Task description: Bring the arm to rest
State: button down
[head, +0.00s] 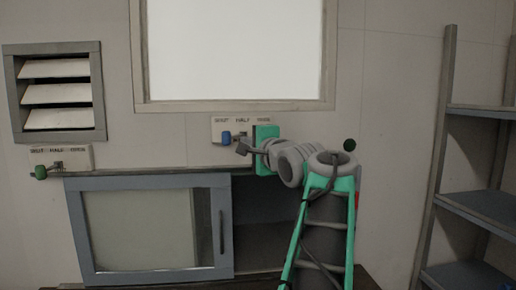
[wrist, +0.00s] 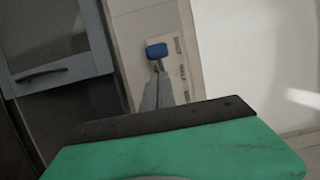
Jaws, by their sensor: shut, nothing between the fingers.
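My gripper (head: 243,148) is shut and empty, in front of the labelled wall plate (head: 218,124) below the window. A blue knob (head: 226,138) on that plate sits just left of the fingertips, near the left label; whether they touch it I cannot tell. In the wrist view the blue knob (wrist: 157,50) appears just beyond the grey fingers (wrist: 157,90). My arm reaches up from the lower right, with its wrist in front of the wall.
A blue-framed cabinet (head: 150,274) with a glass front stands below, with a dark opening at its right. A louvred vent (head: 55,92) and a green knob (head: 40,172) are at left. Metal shelves (head: 470,205) stand at right.

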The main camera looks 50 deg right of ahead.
jog(key=w+a+b+v, duration=0.1)
jog(key=a+b+v, duration=0.1)
jog(key=v, duration=0.7)
jog(key=w+a+f+n+g+y, duration=0.2)
jog(key=w+a+f+n, duration=0.35)
jog(key=f, duration=0.55)
jog(key=a+f+n+g+y, duration=0.2)
jog(key=a+f+n+g, duration=0.15)
jog(key=a+f, duration=0.7)
jog(key=a+f+n+g+y, duration=0.25)
jog(key=a+f+n, duration=0.35)
jog(key=f, duration=0.7)
jog(key=s+a+f+n+g, duration=0.5)
jog(key=s+a+f, duration=0.5)
jog(key=f, duration=0.4)
jog(key=shift+s+n+g, duration=0.4)
jog(key=shift+s+n, duration=0.25)
jog(key=shift+n, duration=0.55)
jog(key=c, duration=2.1)
grip_release()
jog(key=shift+a+r, duration=0.1)
